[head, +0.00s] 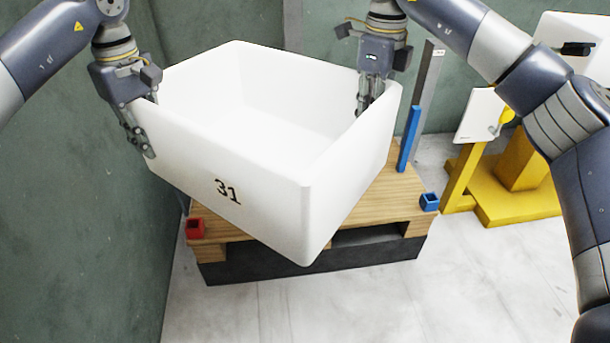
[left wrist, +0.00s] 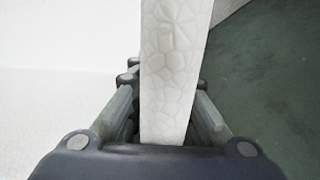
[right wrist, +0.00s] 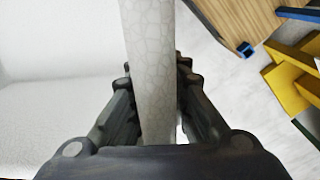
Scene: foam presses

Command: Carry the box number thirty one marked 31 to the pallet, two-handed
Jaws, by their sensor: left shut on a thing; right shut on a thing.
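The white foam box marked 31 (head: 262,196) is open at the top and empty, and hangs turned at an angle in front of and over the wooden pallet (head: 405,200). My left gripper (head: 146,140) is shut on its left wall; the wall's rim (left wrist: 172,75) runs between the fingers in the left wrist view. My right gripper (head: 362,108) is shut on its right wall; that rim (right wrist: 150,70) sits between the fingers in the right wrist view. The box hides much of the pallet top. I cannot tell whether its underside touches the pallet.
The pallet rests on a dark base and has a red corner block (head: 195,228), a blue corner block (head: 429,202) and a blue upright post (head: 409,138). A green wall (head: 90,220) stands close on the left. A yellow stand (head: 500,185) is at right. The front floor is clear.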

